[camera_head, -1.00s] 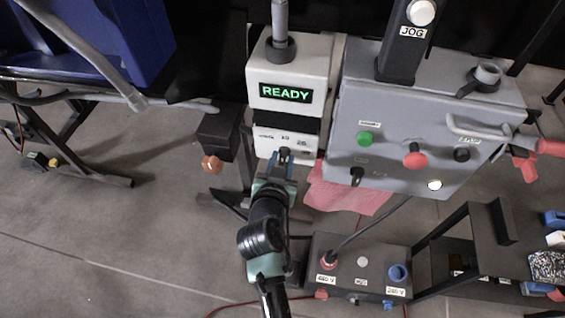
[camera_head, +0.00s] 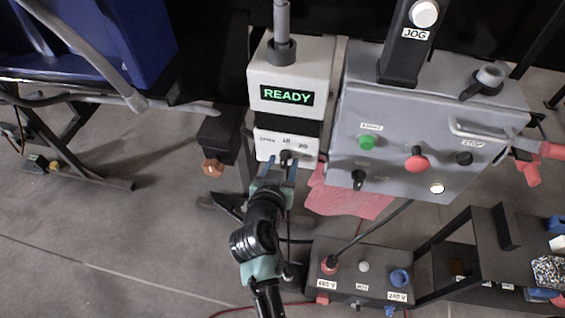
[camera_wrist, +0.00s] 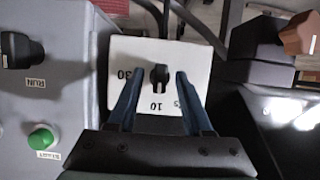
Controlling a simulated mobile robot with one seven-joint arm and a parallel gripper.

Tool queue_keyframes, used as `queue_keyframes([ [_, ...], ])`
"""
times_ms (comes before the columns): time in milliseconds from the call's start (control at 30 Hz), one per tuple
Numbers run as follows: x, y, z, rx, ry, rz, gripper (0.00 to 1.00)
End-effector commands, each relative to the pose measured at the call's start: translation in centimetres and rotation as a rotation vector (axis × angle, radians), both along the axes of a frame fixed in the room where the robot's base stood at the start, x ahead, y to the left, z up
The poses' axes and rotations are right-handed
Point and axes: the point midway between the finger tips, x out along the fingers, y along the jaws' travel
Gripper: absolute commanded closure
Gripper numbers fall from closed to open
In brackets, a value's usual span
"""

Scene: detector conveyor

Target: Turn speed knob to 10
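The black speed knob (camera_head: 286,158) sits on the white face of the control box, under the 10 mark and left of the 20 mark. In the wrist view, the knob (camera_wrist: 159,74) appears roughly lined up with the 10 label (camera_wrist: 157,106); its exact pointer direction is hard to tell. My gripper (camera_head: 280,163) is open in front of the white face. In the wrist view, the fingers of my gripper (camera_wrist: 160,78) lie on either side of the knob with gaps, not closed on it. Part of the right label is hidden by a finger.
The box display (camera_head: 287,95) reads READY. Right of it is a grey panel (camera_head: 400,110) with a green button (camera_head: 367,142), a red button (camera_head: 416,163) and another black knob (camera_head: 359,179). An orange knob (camera_head: 212,168) is at left. A dark power box (camera_head: 345,255) stands below.

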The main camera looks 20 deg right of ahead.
Motion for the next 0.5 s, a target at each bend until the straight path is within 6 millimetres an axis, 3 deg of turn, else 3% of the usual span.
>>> queue_keyframes([
  [267,-0.2,0.2,0.2,0.001,-0.002,0.001,0.5],
  [500,-2.8,1.9,1.4,0.001,0.0,0.002,0.5],
])
